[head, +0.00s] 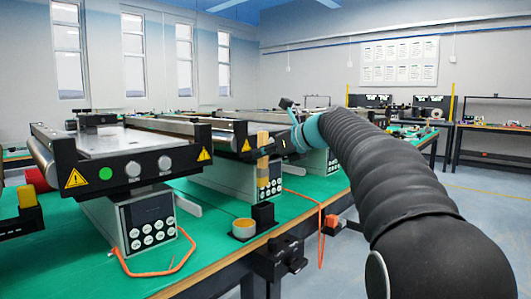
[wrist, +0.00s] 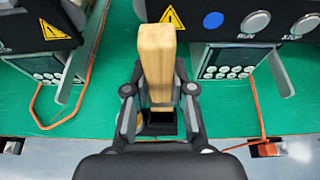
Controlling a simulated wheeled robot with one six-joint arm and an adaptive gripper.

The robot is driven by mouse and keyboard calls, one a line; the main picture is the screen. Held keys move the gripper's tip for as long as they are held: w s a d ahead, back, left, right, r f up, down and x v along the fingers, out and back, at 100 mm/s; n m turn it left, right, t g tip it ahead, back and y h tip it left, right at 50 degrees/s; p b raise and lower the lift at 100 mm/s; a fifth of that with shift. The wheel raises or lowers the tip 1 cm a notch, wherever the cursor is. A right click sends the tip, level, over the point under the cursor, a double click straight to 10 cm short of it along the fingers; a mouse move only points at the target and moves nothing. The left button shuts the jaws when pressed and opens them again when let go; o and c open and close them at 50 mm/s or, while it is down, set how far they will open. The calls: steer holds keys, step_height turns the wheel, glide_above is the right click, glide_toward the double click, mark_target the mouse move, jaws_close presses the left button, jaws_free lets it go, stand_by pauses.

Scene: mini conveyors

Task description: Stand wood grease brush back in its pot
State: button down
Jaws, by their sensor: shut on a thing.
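The wood grease brush (head: 263,172) is upright, its pale wooden handle in front of the conveyor's keypad. In the wrist view the handle (wrist: 157,60) stands between the two fingers of my gripper (wrist: 159,98), which is shut on it. My gripper (head: 270,148) reaches it from the right in the head view. A small black square holder (head: 263,213), perhaps the pot, is directly below the brush in the head view. Its dark opening (wrist: 160,118) shows below the handle in the wrist view. I cannot tell whether the brush's lower end is inside it.
A round tin with yellow-orange contents (head: 243,229) stands left of the holder on the green mat (head: 200,245). Mini conveyors (head: 125,165) stand behind, with orange cables (head: 160,273) on the mat. The table's front edge and a black clamp (head: 280,257) are close by.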

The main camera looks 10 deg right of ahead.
mark_target(265, 181)
steer(key=shift+f, duration=0.1)
step_height(265, 181, down, 4)
steer(key=b, duration=0.5)
steer(key=shift+f, duration=0.2)
stand_by(1.0)
steer(key=shift+f+b, duration=0.8)
steer(key=shift+f, duration=1.15)
stand_by(0.8)
steer(key=shift+c, duration=1.7)
jaws_free()
steer(key=shift+s, duration=0.1)
steer(key=shift+r, duration=0.15)
step_height(265, 181, up, 5)
steer(key=p, duration=0.6)
steer(key=shift+r, duration=0.2)
steer(key=shift+r+p, duration=0.6)
steer(key=shift+r, duration=0.55)
